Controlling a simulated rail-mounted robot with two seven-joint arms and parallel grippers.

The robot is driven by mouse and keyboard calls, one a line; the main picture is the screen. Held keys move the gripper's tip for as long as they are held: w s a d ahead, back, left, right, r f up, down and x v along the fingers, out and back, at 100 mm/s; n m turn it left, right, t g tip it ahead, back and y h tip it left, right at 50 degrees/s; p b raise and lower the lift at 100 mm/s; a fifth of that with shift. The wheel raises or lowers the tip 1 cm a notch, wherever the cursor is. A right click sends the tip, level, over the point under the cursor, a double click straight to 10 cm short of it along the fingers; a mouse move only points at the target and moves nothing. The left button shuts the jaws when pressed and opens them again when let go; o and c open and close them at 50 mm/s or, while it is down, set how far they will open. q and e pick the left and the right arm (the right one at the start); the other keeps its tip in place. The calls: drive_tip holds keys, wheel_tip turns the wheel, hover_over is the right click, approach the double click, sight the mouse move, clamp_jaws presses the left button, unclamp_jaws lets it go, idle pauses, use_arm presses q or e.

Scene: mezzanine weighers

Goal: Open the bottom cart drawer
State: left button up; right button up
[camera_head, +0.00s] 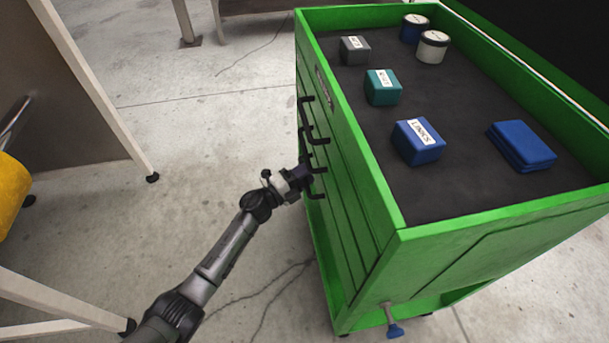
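The green cart (355,190) stands at the right, with its drawer front facing left. Black bar handles (306,118) stick out from this front, one lower than another. The drawers look shut, with no gap visible. My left gripper (307,174) is at the lower black handle (318,195), its arm reaching in from the lower left. The gripper overlaps this handle in the picture; I cannot tell whether the fingers are around it or touching it. The fingers are small and dark, so their opening is unclear. My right gripper is not in view.
The cart top (460,190) carries a grey box (354,50), a teal box (382,88), blue boxes (418,142) and two round tins (432,47). A blue-knobbed lever (394,329) is at the cart's near end.

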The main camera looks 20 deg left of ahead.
use_arm(q)
clamp_jaws()
idle(0.3)
idle(0.3)
